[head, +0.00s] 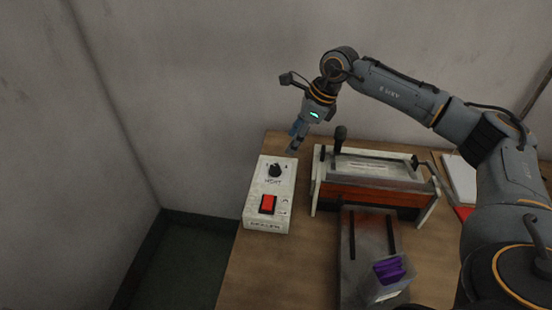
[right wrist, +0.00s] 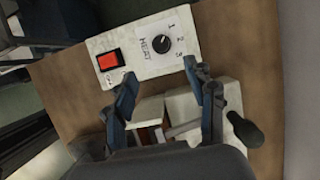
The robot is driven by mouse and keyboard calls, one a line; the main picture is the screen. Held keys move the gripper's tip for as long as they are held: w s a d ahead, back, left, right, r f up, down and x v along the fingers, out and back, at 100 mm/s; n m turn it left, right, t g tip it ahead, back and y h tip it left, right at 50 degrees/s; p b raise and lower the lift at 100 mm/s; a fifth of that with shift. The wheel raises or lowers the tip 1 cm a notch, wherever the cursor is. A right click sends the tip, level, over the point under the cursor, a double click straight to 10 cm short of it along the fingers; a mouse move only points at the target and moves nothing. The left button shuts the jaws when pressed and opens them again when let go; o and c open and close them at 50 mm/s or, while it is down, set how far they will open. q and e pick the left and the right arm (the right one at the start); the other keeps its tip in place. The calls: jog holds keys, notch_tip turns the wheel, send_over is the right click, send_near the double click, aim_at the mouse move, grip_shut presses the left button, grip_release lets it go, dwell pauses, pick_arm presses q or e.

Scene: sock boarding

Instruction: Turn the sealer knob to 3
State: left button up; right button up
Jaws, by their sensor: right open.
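The sealer's white control box (head: 252,214) stands at the table's left edge, with a black HEAT knob (head: 275,170) on top and a red switch (head: 267,204) in front of it. In the right wrist view the knob (right wrist: 161,44) sits beside the printed marks 1, 2 and 3. Its pointer is too small to read surely. My right gripper (head: 295,143) is over the box's back right side. In the right wrist view the open, empty gripper (right wrist: 160,76) has its fingers apart, with the knob beyond the tips. My left gripper is not in view.
The sealer (head: 370,190) with its black upright lever (head: 340,138) stands close to the right of the box. A grey tray with a purple item (head: 390,270) is in front. A paper pad (head: 459,178) lies at right. The wall is behind the table.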

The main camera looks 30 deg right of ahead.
aim_at(276, 167)
jog(key=p+x, duration=0.2)
jog(key=x, duration=0.8)
jog(key=shift+w, duration=0.15)
jog(key=shift+w+a+f, duration=0.15)
jog(key=shift+f, duration=0.4)
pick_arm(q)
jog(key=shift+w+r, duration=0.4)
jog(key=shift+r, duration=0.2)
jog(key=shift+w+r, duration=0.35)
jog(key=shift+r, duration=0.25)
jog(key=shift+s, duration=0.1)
pick_arm(e)
jog(key=shift+c, duration=0.8)
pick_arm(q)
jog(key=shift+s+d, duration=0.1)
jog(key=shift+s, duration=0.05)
pick_arm(e)
jog(key=c, duration=1)
